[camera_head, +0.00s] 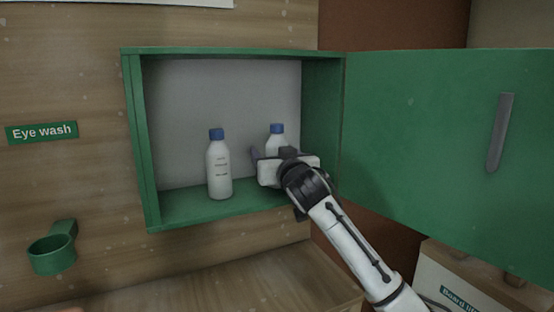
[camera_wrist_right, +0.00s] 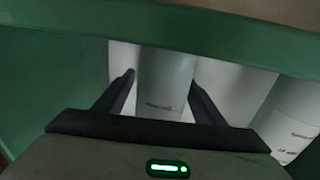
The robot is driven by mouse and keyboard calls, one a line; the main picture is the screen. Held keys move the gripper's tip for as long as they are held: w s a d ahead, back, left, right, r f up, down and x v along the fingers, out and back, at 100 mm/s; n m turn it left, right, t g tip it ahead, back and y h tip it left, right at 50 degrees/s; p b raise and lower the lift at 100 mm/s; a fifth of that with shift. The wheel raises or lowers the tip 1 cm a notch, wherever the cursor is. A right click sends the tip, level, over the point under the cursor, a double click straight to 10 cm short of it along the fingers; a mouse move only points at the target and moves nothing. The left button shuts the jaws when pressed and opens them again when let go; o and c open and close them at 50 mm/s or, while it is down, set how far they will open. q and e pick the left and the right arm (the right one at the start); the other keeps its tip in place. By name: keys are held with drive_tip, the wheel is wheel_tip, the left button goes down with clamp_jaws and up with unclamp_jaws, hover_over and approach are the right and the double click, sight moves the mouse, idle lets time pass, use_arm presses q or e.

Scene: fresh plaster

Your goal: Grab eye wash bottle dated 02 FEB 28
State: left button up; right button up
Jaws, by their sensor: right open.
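Two white bottles with blue caps stand upright in the open green cabinet. The left bottle (camera_head: 219,170) shows a few lines of dark print, too small to read. The right bottle (camera_head: 276,140) is mostly hidden behind my right gripper (camera_head: 272,158), and no date shows on it. In the right wrist view my right gripper (camera_wrist_right: 162,82) is open, with one finger on each side of a bottle (camera_wrist_right: 166,75). I cannot tell whether the fingers touch it. The other bottle (camera_wrist_right: 290,118) is at that view's right edge. My left gripper is not in view.
The cabinet's green door (camera_head: 430,150) stands open to the right. An "Eye wash" sign (camera_head: 41,132) and an empty green ring holder (camera_head: 52,250) are on the wooden wall at left. A box (camera_head: 470,285) stands at lower right. The wooden surface (camera_head: 240,280) below the cabinet looks clear.

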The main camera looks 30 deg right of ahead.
drive_tip(key=shift+c, duration=0.2)
drive_tip(key=c, duration=1.3)
drive_tip(key=shift+r, duration=0.1)
